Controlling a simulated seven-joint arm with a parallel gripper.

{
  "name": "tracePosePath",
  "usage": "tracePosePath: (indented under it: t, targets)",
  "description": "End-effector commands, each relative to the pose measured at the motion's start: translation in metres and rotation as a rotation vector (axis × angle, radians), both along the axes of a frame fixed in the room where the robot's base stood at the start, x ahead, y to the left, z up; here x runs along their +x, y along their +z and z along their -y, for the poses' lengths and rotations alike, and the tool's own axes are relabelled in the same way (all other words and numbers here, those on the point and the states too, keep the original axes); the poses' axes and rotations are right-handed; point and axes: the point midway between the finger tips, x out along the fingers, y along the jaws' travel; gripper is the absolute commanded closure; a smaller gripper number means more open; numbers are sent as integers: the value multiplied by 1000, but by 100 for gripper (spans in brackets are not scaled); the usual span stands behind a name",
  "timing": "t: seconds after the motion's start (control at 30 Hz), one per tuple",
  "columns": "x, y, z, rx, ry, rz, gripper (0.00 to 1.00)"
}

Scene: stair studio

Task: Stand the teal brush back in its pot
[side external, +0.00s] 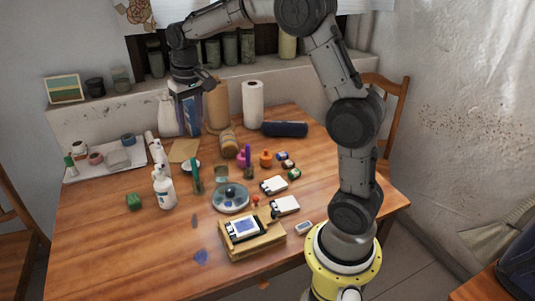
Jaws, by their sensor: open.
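My gripper (191,89) is at the back left of the table, high up, in front of the wall ledge. Its jaws are open, and in the picture they overlap the top of a blue and white upright container; I cannot tell whether they touch it. A slim dark green upright thing (196,176) stands mid-table beside a small white dish; it may be the teal brush, but it is too small to be sure. I cannot tell which vessel is the brush's pot.
A paper towel roll (253,104) and a dark blue roll (285,129) are at the back. The front left is mostly clear.

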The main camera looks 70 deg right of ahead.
Motion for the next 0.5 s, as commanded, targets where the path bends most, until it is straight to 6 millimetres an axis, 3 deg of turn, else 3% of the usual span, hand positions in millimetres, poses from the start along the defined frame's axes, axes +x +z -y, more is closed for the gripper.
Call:
tracePosePath:
  t: [0.03, 0.2, 0.33, 0.5]
  targets:
    - [-20, 18, -14, -10, 32, 34, 50]
    - [-86, 52, -49, -35, 136, 128, 50]
    - [-140, 63, -72, -55, 215, 202, 50]
    - [-207, 55, -92, -77, 311, 292, 50]
